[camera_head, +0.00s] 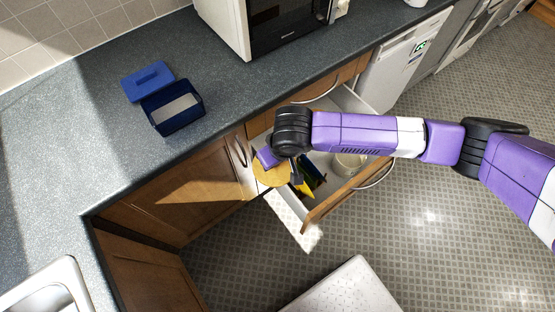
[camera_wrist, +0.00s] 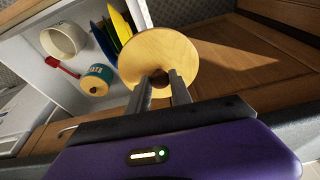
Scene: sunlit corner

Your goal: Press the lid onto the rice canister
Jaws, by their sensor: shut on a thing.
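My gripper (camera_wrist: 161,80) is shut on the dark brown knob of a round pale wooden lid (camera_wrist: 172,50). In the head view the lid (camera_head: 268,176) shows below my wrist, beside the open drawer's front corner. It appears held clear of the surfaces below. In the wrist view a small teal canister (camera_wrist: 97,73) with a label and a wooden top with a dark knob is in the drawer. I cannot read its label surely. On the counter stands an open dark blue box (camera_head: 172,107) with a pale inside. A blue lid (camera_head: 148,81) with a handle lies beside it.
The open drawer (camera_head: 345,190) holds a cream bowl (camera_wrist: 64,40), a red-handled utensil (camera_wrist: 62,67) and upright yellow, blue and green plates (camera_wrist: 118,28). A microwave (camera_head: 290,25) stands on the counter (camera_head: 95,140). The counter left of the box is clear.

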